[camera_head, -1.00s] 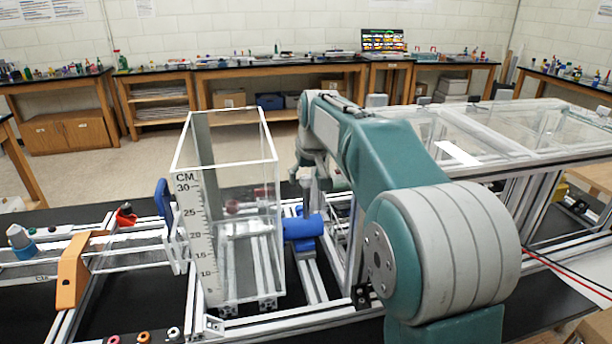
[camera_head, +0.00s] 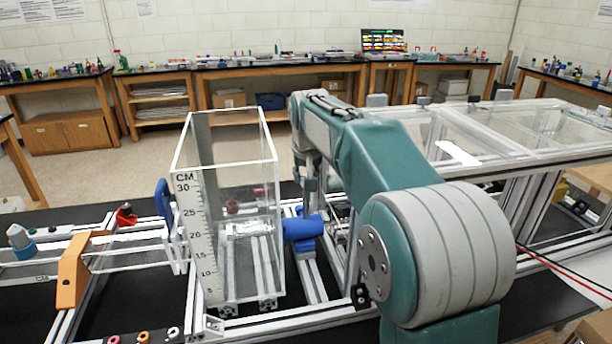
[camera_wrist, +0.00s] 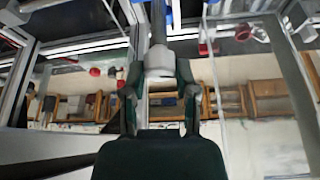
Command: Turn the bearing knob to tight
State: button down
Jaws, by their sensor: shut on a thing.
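In the wrist view my gripper (camera_wrist: 160,82) has its two dark green and grey fingers closed on either side of a pale grey, rounded knob (camera_wrist: 161,60), which I take to be the bearing knob. The knob sits at the end of a grey rod in the upper middle of the picture. I cannot read any mark of loose or tight on it. In the head view my arm reaches over to the frame just right of the clear tank, and its forearm hides most of the gripper and the knob.
A clear tank (camera_head: 188,240) with a centimetre scale stands left of my arm. A blue cylinder (camera_head: 303,227) lies beside its right wall. A clear-topped extrusion frame (camera_head: 530,150) fills the right. An orange bracket (camera_head: 72,270) stands at the left.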

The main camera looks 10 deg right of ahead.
jog(key=shift+a+f+m+g+h, duration=0.15)
jog(key=shift+m+h, duration=0.15)
jog(key=shift+m, duration=0.5)
jog(key=shift+d+f+m+g+h, duration=0.15)
jog(key=shift+m+h, duration=0.15)
jog(key=shift+m, duration=0.5)
jog(key=shift+a+r, duration=0.1)
jog(key=shift+c, duration=1.9)
grip_release()
jog(key=shift+r, duration=0.15)
notch_tip(320, 180, up, 10)
jog(key=shift+a, duration=0.1)
